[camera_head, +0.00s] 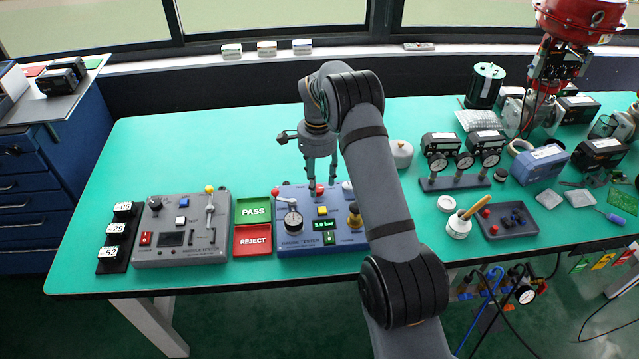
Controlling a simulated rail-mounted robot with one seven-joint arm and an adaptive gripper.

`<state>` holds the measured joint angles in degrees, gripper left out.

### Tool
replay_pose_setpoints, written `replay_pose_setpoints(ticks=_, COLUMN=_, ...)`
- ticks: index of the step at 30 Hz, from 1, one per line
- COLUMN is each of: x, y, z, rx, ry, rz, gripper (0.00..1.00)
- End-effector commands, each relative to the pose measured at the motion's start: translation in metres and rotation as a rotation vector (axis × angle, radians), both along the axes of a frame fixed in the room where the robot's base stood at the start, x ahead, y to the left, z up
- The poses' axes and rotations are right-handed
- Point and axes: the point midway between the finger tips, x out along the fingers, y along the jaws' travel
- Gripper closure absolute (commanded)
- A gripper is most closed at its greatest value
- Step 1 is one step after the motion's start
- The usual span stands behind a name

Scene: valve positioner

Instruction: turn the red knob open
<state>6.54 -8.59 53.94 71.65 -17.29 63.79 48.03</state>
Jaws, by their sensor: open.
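The blue tester (285,241) stands at the front middle of the green bench. A small red knob (319,189) shows near its back edge, right beneath my fingertips. A second small red tip (276,192) shows at the tester's back left corner. My gripper (321,181) points down over the back of the tester, its fingers apart and nothing seen held in them. I cannot tell whether the fingers touch or straddle the red knob. My forearm hides the right edge of the tester.
The tester also bears a round gauge (293,221), a yellow button (322,211) and a brass knob (355,217). Green and red trays (253,226) and a grey tester (180,250) stand to the left. The bench behind and left is clear. Gauges (455,178) stand at right.

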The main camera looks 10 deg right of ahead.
Motion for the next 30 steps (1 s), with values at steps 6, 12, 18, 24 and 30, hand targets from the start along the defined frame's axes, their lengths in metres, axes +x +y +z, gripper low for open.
replay_pose_setpoints(ticks=6, x=0.000, y=0.000, z=-0.020, rx=0.000, ry=0.000, rz=0.000, gripper=0.54)
replay_pose_setpoints(ticks=12, x=0.000, y=0.000, z=-0.023, rx=0.000, ry=-0.001, rz=0.000, gripper=0.54)
replay_pose_setpoints(ticks=18, x=0.000, y=0.000, z=-0.023, rx=0.000, ry=-0.001, rz=0.000, gripper=0.59)
replay_pose_setpoints(ticks=24, x=0.000, y=0.000, z=-0.023, rx=0.000, ry=-0.001, rz=0.000, gripper=0.71)
replay_pose_setpoints(ticks=30, x=0.001, y=0.000, z=-0.023, rx=0.000, ry=-0.001, rz=0.000, gripper=0.82)
